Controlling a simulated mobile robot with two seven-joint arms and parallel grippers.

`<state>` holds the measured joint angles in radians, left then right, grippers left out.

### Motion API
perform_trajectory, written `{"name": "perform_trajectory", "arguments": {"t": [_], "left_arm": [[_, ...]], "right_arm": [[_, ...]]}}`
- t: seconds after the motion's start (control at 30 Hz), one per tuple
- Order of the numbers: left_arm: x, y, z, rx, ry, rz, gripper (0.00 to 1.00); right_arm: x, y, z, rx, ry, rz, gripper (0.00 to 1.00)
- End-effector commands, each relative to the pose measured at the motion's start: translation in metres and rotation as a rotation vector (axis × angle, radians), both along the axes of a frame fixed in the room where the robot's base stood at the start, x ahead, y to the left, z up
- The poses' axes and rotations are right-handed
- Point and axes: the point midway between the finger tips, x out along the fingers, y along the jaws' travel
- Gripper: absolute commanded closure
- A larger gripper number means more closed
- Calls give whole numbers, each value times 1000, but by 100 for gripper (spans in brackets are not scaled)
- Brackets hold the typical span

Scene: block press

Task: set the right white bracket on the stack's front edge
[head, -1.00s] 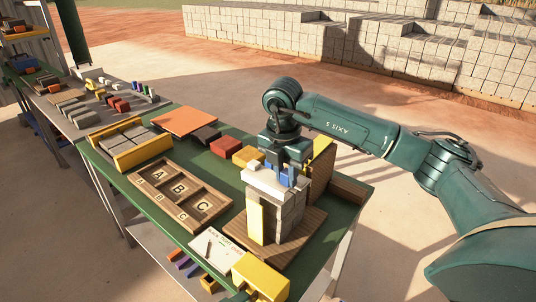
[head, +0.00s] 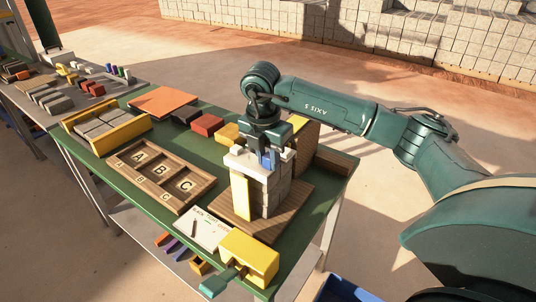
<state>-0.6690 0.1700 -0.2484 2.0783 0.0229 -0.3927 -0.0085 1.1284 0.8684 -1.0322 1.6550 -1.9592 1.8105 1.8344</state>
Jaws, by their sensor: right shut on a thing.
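The stack (head: 272,192) of grey blocks stands upright on a wooden board at the table's near right, with a yellow upright plate (head: 241,196) at its front left. White bracket pieces (head: 246,164) lie along the top front edge of the stack. My right gripper (head: 267,161) points down over the top of the stack, its blue-padded fingers close to the white pieces. It is shut on the right white bracket (head: 284,155), which is partly hidden by the fingers. I cannot tell whether this bracket touches the stack. My left gripper is not in view.
A lettered wooden tray (head: 128,160) lies left of the stack. A yellow block with a green handle (head: 250,256) and a white card (head: 203,229) are in front. A yellow-sided rack (head: 127,139) of grey blocks and an orange plate (head: 162,100) lie farther back.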

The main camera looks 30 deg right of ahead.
Motion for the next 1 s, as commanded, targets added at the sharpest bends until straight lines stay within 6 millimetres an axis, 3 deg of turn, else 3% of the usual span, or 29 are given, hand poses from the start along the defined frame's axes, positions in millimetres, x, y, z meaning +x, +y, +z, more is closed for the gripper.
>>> {"name": "perform_trajectory", "arguments": {"t": [1.0], "left_arm": [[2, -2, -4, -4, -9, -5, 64]], "right_arm": [[0, 0, -10, 0, -1, 1, 100]]}}
